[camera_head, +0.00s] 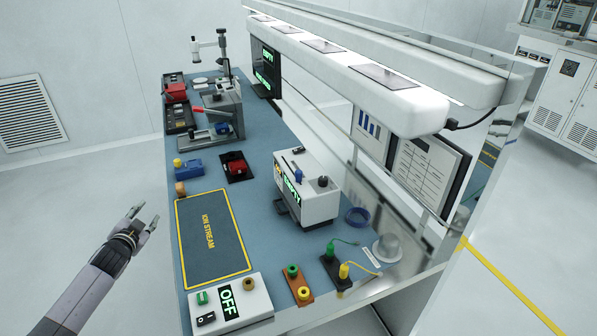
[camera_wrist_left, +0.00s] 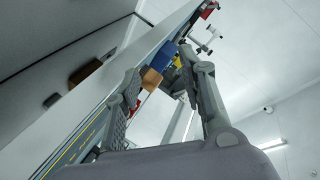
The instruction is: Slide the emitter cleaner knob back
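A white boxy unit (camera_head: 318,205) with a green lit display (camera_head: 291,188) stands on the blue bench right of the ION STREAM mat. On its top are a small blue knob (camera_head: 299,175) at a slot and a black round knob (camera_head: 322,181). I cannot tell for sure which is the emitter cleaner knob; the blue one looks like a slider. My left gripper (camera_head: 145,217) is open and empty, off the bench's left edge and well left of the unit. Its two spread fingers show in the left wrist view (camera_wrist_left: 161,72). My right gripper is not in view.
The yellow-bordered mat (camera_head: 211,238) lies between my left gripper and the unit. An OFF switch box (camera_head: 230,302) is in front. A long white overhead bar (camera_head: 340,70) hangs above the bench.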

